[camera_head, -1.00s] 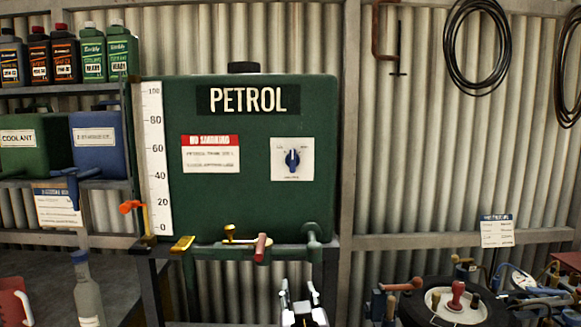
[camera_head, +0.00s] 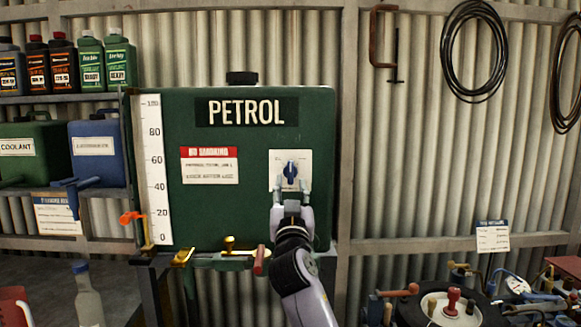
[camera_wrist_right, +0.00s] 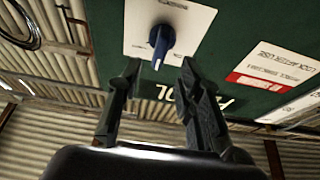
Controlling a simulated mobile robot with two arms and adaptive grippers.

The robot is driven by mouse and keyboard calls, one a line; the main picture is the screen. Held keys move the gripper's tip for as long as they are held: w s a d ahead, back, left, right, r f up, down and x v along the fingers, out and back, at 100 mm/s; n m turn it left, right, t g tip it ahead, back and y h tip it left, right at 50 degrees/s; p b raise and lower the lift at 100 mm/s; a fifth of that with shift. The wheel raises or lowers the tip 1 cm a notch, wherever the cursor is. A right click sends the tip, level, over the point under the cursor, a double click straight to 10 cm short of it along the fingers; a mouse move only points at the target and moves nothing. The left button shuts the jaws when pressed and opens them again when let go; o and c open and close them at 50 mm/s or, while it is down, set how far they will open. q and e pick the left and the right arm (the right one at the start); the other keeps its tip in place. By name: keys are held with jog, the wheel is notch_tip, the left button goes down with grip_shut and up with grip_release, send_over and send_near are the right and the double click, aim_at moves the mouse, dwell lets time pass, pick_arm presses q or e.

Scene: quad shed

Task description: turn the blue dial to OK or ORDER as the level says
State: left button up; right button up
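The blue dial (camera_head: 291,172) sits on a white plate (camera_head: 276,158) on the green petrol tank (camera_head: 230,215). Its pointer stands about upright in the head view. It also shows in the right wrist view (camera_wrist_right: 161,42), ahead of the fingers. My right gripper (camera_head: 292,186) is open just below the dial, and in the right wrist view its two fingers (camera_wrist_right: 160,80) are apart with nothing between them. The plate's lettering is too small to read. My left gripper is out of view.
A red-handled tap (camera_head: 260,260) and brass fittings (camera_head: 229,244) stick out under the tank. A cluttered bench is at lower right.

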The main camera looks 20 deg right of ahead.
aim_at(291, 173)
jog(key=p+x, duration=0.1)
jog(key=x, duration=0.5)
